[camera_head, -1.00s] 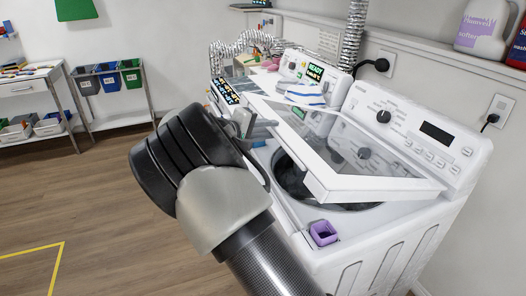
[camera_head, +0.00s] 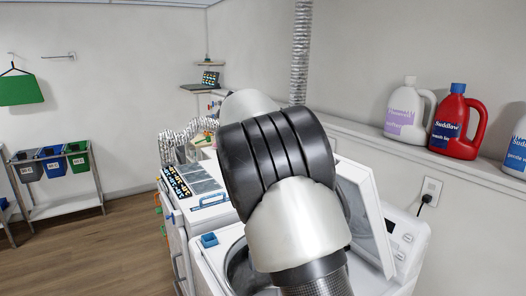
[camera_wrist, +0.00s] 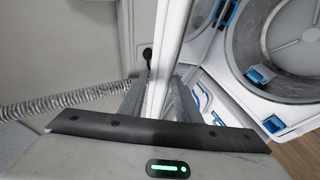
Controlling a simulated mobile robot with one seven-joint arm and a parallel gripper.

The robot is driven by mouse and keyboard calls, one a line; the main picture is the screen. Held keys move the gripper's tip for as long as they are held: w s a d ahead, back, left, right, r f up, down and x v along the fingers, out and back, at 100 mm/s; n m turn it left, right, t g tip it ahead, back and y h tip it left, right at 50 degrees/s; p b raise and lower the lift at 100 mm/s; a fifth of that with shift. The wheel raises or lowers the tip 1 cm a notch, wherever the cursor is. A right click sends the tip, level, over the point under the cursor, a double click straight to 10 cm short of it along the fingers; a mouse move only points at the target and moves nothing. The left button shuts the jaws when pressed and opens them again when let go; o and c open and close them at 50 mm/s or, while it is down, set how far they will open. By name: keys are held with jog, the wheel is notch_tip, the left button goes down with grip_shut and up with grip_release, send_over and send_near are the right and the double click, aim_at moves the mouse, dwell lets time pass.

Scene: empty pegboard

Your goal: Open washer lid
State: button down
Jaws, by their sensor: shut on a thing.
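The white washer (camera_head: 400,235) stands at the lower right in the head view. Its lid (camera_head: 362,212) is raised and stands steeply over the open tub (camera_head: 240,272), partly hidden by my arm. In the wrist view my gripper (camera_wrist: 160,97) is shut on the lid (camera_wrist: 172,45), whose narrow white edge runs up between the two grey fingers. The open tub (camera_wrist: 298,42) shows at the right of the wrist view. My gripper is hidden behind my arm in the head view.
A blue square cup (camera_head: 208,240) sits at the washer's front corner. A shelf behind holds a white jug (camera_head: 405,110) and a red jug (camera_head: 458,122). A silver duct (camera_head: 300,55) rises by the wall. Open floor (camera_head: 125,240) lies to the left.

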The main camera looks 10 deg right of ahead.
jog(key=shift+w+d+r, duration=0.25)
jog(key=shift+d+r, duration=0.2)
jog(key=shift+d, duration=0.3)
jog(key=shift+w+d+r, duration=0.25)
jog(key=shift+d+r, duration=0.2)
jog(key=shift+d, duration=0.25)
jog(key=c, duration=1.4)
grip_release()
jog(key=shift+f, duration=0.1)
jog(key=shift+a, duration=0.15)
jog(key=shift+s+a, duration=0.15)
jog(key=shift+a, duration=0.05)
jog(key=b+v, duration=0.3)
jog(key=v, duration=1.4)
jog(key=shift+d, duration=0.2)
